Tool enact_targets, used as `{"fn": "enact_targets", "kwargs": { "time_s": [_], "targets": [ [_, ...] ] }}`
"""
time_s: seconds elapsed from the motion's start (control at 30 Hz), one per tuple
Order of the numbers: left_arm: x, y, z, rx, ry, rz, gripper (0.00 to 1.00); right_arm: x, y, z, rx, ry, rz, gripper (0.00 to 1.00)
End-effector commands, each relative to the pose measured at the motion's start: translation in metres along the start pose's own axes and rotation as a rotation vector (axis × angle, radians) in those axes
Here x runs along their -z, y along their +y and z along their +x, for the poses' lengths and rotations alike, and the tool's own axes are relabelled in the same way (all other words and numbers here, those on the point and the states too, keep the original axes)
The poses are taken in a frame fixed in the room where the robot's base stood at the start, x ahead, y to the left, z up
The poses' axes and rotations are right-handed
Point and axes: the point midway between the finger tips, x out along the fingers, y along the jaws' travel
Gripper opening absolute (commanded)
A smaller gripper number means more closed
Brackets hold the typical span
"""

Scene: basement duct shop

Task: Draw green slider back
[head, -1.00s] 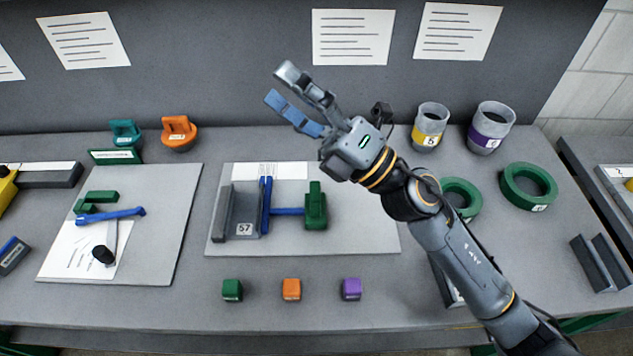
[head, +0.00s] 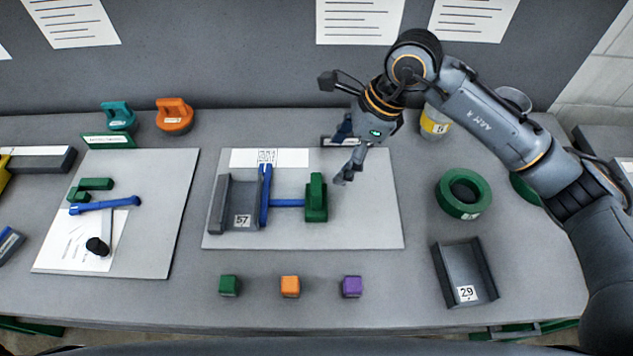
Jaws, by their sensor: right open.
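The green slider (head: 316,199) is an upright green block at the right end of a blue rod (head: 288,203). The rod joins a blue upright plate (head: 265,195) that stands against the grey channel marked 57 (head: 238,205). All of them sit on a light grey board (head: 360,225). My right gripper (head: 338,132) is open and empty. It hangs above the back right of the board, to the right of and behind the green slider, apart from it, with a fingertip pointing down. My left gripper is not in view.
Small green (head: 229,285), orange (head: 290,286) and purple (head: 351,286) cubes lie in front of the board. A grey channel marked 29 (head: 465,275) and a green ring (head: 463,193) are at right. Orange (head: 174,115) and teal (head: 117,116) handled blocks stand at back left.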

Motion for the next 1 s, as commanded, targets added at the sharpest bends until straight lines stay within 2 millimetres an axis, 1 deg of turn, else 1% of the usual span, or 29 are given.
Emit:
{"fn": "enact_targets", "kwargs": {
  "time_s": [0.03,0.3,0.5,0.6,0.7,1.0],
  "targets": [
    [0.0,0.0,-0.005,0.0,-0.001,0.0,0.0,-0.002,0.002,0.008,-0.006,-0.001,0.0,0.79],
    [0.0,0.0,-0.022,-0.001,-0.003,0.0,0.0,-0.002,0.003,0.066,-0.008,-0.002,0.002,0.79],
    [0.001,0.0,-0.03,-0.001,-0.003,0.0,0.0,-0.003,0.002,0.1,-0.005,-0.004,0.001,0.79],
    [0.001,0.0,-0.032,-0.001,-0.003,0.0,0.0,-0.002,0.001,0.11,-0.004,-0.004,0.002,0.79],
    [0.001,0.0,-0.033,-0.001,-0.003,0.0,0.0,-0.002,0.001,0.116,-0.002,-0.004,0.0,0.79],
    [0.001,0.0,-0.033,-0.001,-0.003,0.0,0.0,-0.002,0.001,0.118,-0.002,-0.005,0.0,0.79]
  ]
}}
